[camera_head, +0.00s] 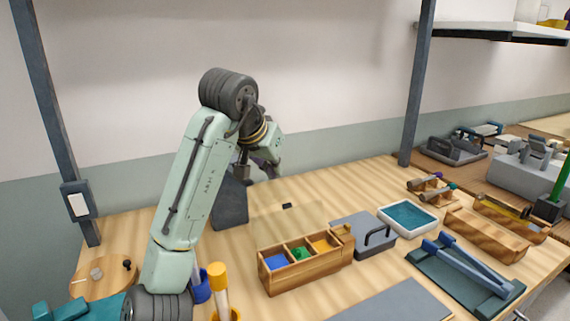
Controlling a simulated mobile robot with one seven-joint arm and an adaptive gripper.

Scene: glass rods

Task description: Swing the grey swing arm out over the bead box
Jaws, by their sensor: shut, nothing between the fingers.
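The bead box (305,271) is a wooden box with blue, green and yellow-orange compartments, near the middle of the table. A dark grey upright piece (231,204) stands behind and left of it, partly hidden by my arm; I cannot tell whether it belongs to the grey swing arm. No grey arm shows clearly over the box. My gripper (271,171) is shut and empty, above the table behind the box, beside the upper part of the grey piece. My wrist partly hides it, and I cannot tell whether it touches the piece.
A grey lid-like block with a dark handle (366,237) stands right of the box. Further right are a teal-filled tray (407,219), a wooden trough (486,236) and a dark teal board with a blue bar (463,276). A yellow-capped cylinder (218,280) stands front left.

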